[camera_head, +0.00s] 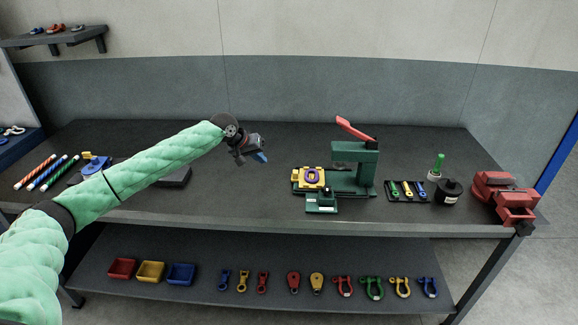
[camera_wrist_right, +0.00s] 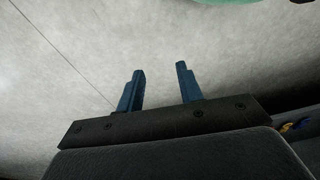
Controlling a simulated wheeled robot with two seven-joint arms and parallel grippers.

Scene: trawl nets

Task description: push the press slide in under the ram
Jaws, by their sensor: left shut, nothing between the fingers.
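The green press (camera_head: 362,160) stands on the dark bench right of centre, with its red lever (camera_head: 353,129) raised toward the upper left.
A dark tray of small tools (camera_head: 408,199), a green-topped bottle (camera_head: 436,168), a black pot (camera_head: 447,192) and a red vise (camera_head: 505,198) stand right of the press. Striped rods (camera_head: 50,176) lie at the far left. The bench behind the press is clear.

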